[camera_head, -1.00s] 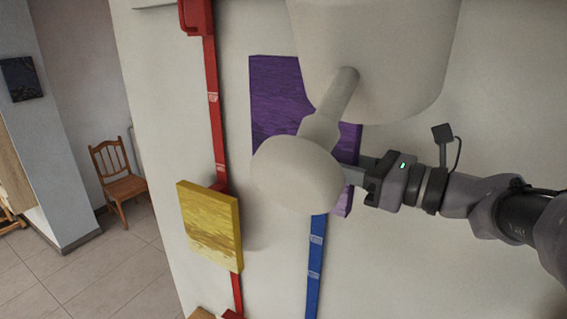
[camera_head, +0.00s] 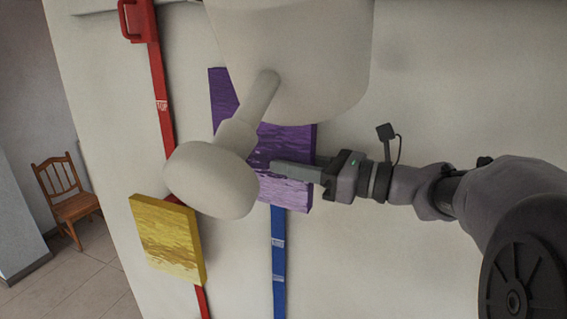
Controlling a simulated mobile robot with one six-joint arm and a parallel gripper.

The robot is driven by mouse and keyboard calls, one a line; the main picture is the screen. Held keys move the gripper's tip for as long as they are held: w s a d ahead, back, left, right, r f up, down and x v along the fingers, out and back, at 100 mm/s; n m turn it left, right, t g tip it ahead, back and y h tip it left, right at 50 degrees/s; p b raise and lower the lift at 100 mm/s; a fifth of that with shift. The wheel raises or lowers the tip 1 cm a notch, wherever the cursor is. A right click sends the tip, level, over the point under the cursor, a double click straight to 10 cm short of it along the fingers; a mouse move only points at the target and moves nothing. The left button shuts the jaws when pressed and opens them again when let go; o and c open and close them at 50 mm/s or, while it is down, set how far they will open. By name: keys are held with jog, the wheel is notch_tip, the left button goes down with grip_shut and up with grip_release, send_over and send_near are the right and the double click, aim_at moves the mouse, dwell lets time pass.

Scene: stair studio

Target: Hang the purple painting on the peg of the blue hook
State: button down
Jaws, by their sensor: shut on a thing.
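The purple painting (camera_head: 294,141) is against or close to the pale wall, slightly tilted in view; its middle is partly covered by pale rounded shapes in front. My gripper (camera_head: 285,168) comes from the right and is shut on the painting's right side, with one finger lying across its front face. The other finger is hidden. The blue strap of the hook (camera_head: 279,262) runs down the wall below the painting. The blue hook's upper part and peg are hidden behind the painting, so I cannot tell whether the painting hangs on the peg.
A pale cylinder (camera_head: 310,50) with a rod and rounded end (camera_head: 212,180) stands in front of the painting. A yellow painting (camera_head: 165,237) is at the red strap (camera_head: 161,105). A wooden chair (camera_head: 69,198) is far left. The wall right of the painting is bare.

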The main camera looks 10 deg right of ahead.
jog(key=shift+f, duration=0.2)
dwell(0.5)
jog(key=c, duration=1.1)
grip_release()
jog(key=shift+o, duration=0.2)
